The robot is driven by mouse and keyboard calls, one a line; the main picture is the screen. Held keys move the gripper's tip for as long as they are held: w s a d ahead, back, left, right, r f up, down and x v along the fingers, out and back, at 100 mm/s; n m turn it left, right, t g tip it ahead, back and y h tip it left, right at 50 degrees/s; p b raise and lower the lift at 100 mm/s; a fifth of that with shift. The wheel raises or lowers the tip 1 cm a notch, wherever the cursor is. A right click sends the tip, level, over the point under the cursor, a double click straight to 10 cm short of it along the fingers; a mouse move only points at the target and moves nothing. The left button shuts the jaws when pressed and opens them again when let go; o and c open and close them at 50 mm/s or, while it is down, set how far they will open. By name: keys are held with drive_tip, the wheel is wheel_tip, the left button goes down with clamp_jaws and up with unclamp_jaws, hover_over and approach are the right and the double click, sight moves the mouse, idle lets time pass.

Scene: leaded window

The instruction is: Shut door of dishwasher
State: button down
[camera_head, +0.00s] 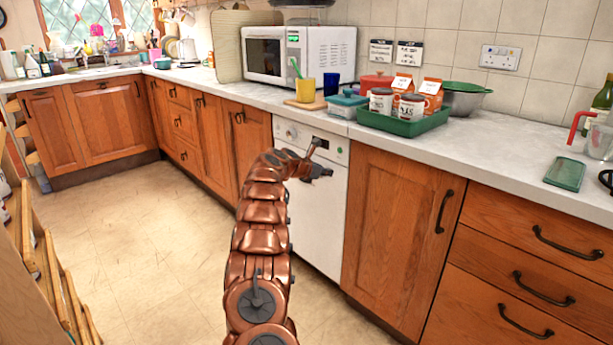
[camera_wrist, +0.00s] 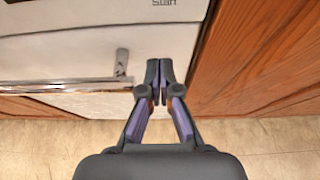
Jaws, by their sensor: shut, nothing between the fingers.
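The white dishwasher (camera_head: 318,225) stands under the counter between wooden cabinets, with a control strip along its top. Its door looks upright, flush or nearly so; I cannot tell whether it is fully closed. My gripper (camera_head: 322,160) is in front of the upper part of the dishwasher, and my arm hides its left side. In the wrist view, my gripper (camera_wrist: 159,72) is shut and empty, its fingertips over the right part of the white dishwasher front (camera_wrist: 60,55). A short metal piece (camera_wrist: 121,65) is left of the fingertips. Contact with the door cannot be told.
A wooden cabinet door (camera_head: 400,235) and drawers (camera_head: 535,235) are right of the dishwasher. The counter (camera_head: 480,140) above holds a green tray (camera_head: 405,127) with jars, a microwave (camera_head: 300,55) and mugs. The floor (camera_head: 150,250) at left is clear; a wooden rack (camera_head: 45,265) stands at the left edge.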

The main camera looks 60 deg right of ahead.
drive_tip(key=v, duration=1)
drive_tip(key=shift+r, duration=0.35)
drive_tip(key=shift+w, duration=0.15)
